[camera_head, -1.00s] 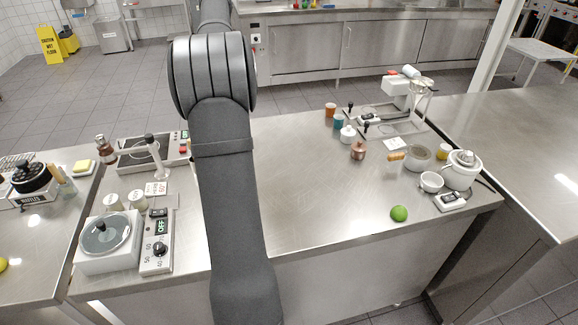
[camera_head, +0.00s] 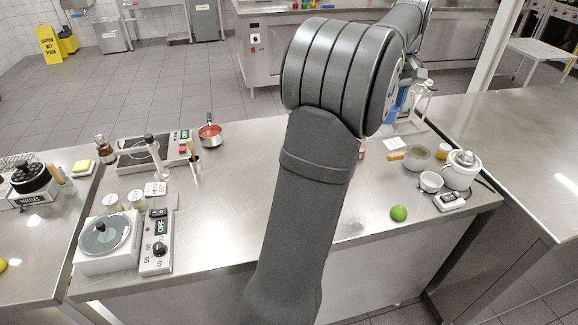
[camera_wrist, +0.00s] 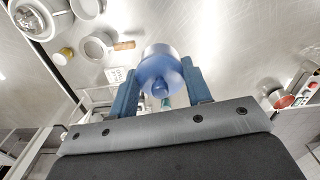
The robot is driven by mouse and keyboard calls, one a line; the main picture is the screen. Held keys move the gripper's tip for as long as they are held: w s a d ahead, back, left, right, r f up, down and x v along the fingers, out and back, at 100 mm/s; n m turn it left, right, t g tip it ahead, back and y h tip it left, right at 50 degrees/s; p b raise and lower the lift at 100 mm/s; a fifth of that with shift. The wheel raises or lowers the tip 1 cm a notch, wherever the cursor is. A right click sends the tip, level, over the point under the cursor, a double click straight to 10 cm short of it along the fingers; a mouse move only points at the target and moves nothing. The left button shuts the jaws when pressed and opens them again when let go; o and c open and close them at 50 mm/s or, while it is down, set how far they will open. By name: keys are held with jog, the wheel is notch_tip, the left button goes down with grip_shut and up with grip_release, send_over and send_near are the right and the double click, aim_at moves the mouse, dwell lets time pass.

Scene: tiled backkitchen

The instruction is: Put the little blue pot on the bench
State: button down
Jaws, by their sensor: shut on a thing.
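The little blue pot (camera_wrist: 161,66) is between the two fingers of my gripper (camera_wrist: 162,88) in the wrist view. My gripper is shut on it. The pot looks round, with a paler top edge and a darker knob-like part facing the camera. In the head view a blue patch (camera_head: 401,101) shows beside the gripper (camera_head: 413,80) at the right, mostly behind my arm.
A red saucepan (camera_head: 210,135) and hotplates stand at the left. My arm hides the middle; bare steel shows left of it.

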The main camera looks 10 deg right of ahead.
jog(key=s+d+m, duration=0.2)
jog(key=s+d, duration=0.3)
jog(key=s, duration=0.2)
notch_tip(320, 180, down, 11)
jog(key=w+a+f, duration=0.1)
jog(key=w+f, duration=0.1)
jog(key=w, duration=0.1)
jog(key=w+a+f, duration=0.1)
jog(key=w+f, duration=0.1)
jog(key=w, duration=0.2)
jog(key=w+a+f, duration=0.1)
jog(key=w+f, duration=0.2)
jog(key=w, duration=0.1)
jog(key=shift+a+f, duration=0.1)
jog(key=shift+a, duration=0.2)
jog(key=shift+f, duration=2)
jog(key=shift+f, duration=0.1)
jog(key=c, duration=0.7)
grip_release()
jog(key=shift+c, duration=0.2)
notch_tip(320, 180, up, 12)
